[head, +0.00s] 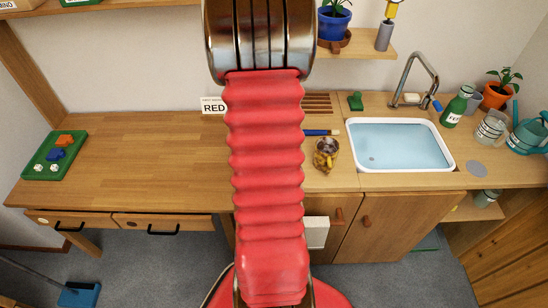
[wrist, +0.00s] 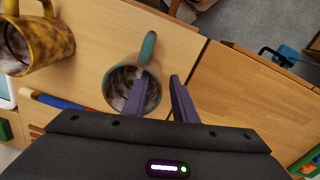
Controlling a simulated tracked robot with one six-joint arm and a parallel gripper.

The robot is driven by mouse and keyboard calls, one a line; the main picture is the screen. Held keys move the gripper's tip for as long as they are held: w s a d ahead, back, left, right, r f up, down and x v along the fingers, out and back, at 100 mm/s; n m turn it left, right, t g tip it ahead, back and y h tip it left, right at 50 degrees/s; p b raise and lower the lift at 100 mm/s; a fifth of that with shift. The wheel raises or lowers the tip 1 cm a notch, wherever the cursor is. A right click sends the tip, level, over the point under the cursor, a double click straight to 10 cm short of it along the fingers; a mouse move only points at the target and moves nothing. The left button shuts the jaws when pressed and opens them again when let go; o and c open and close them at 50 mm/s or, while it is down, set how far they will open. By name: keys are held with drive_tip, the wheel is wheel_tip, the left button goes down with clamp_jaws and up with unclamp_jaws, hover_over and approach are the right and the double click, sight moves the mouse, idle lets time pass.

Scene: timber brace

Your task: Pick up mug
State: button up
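A grey mug with a teal handle (wrist: 148,48) stands on the wooden counter in the middle of the wrist view, its mottled inside showing. A yellow-brown mottled mug (wrist: 62,47) stands to its left, and it also shows in the head view (head: 326,160). My gripper (wrist: 161,78) is open, with two purple fingers apart. The left finger overlaps the grey mug's opening and the right finger is just right of its rim; I cannot tell whether either touches it. In the head view my red arm hides the gripper and the grey mug.
A blue marker (head: 320,132) lies behind the yellow-brown mug. A white-rimmed sink (head: 447,165) with water is to the right, with bottle, jars and watering can beyond. A green tray (head: 73,165) with blocks sits far left. The counter (head: 150,160) between is clear.

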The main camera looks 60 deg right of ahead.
clamp_jaws()
idle(0.4)
drive_tip(key=shift+r, duration=0.1)
wheel_tip(320, 180, up, 10)
drive_tip(key=shift+f, duration=0.1)
idle(0.7)
idle(0.4)
